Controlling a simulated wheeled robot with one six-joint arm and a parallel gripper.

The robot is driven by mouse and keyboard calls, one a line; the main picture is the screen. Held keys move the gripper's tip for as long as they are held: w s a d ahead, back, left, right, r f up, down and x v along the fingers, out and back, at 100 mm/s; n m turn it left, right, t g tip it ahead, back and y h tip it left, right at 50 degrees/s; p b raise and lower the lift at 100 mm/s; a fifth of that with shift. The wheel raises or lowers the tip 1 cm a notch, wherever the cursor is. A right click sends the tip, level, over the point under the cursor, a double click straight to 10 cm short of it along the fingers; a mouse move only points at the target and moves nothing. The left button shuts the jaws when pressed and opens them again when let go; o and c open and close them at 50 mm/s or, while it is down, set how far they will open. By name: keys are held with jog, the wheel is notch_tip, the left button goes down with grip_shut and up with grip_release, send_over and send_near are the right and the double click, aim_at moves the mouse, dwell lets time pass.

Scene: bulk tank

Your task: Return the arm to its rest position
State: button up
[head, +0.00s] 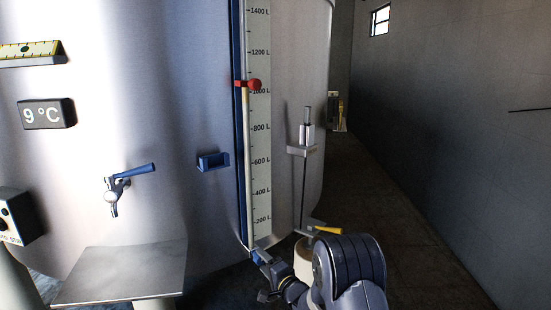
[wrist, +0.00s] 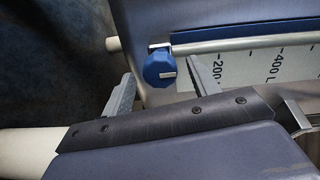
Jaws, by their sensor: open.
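My arm (head: 350,268) reaches in from the bottom of the head view, low in front of the tank. My gripper (wrist: 160,68) is open in the wrist view, one finger on each side of a blue knob (wrist: 159,68) with a pale mark. The knob sits at the low end of the level gauge (wrist: 250,65). A gap shows between the knob and each finger; nothing is held. In the head view my gripper (head: 272,275) is small and dark near the gauge's foot, its fingers hard to make out.
The steel tank (head: 150,90) fills the left. It bears a red level marker (head: 250,84), a blue-handled tap (head: 118,188) and a blue bracket (head: 213,161). A metal shelf (head: 120,273) juts out lower left. A yellow-handled valve (head: 327,230) is close to my arm. Floor at right is clear.

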jog(key=x, duration=0.2)
jog(key=shift+w+a+f, duration=0.1)
jog(key=shift+w+a, duration=0.1)
jog(key=shift+w, duration=0.05)
jog(key=n+b, duration=0.3)
jog(key=n, duration=0.2)
jog(key=shift+s+n, duration=0.1)
jog(key=shift+n, duration=0.3)
jog(key=n+b, duration=0.3)
jog(key=n, duration=0.2)
jog(key=shift+n+t, duration=0.3)
jog(key=n+b, duration=0.3)
jog(key=n, duration=0.3)
jog(key=shift+s+d, duration=0.1)
jog(key=shift+d, duration=0.05)
jog(key=shift+s+d, duration=0.3)
jog(key=shift+s, duration=0.2)
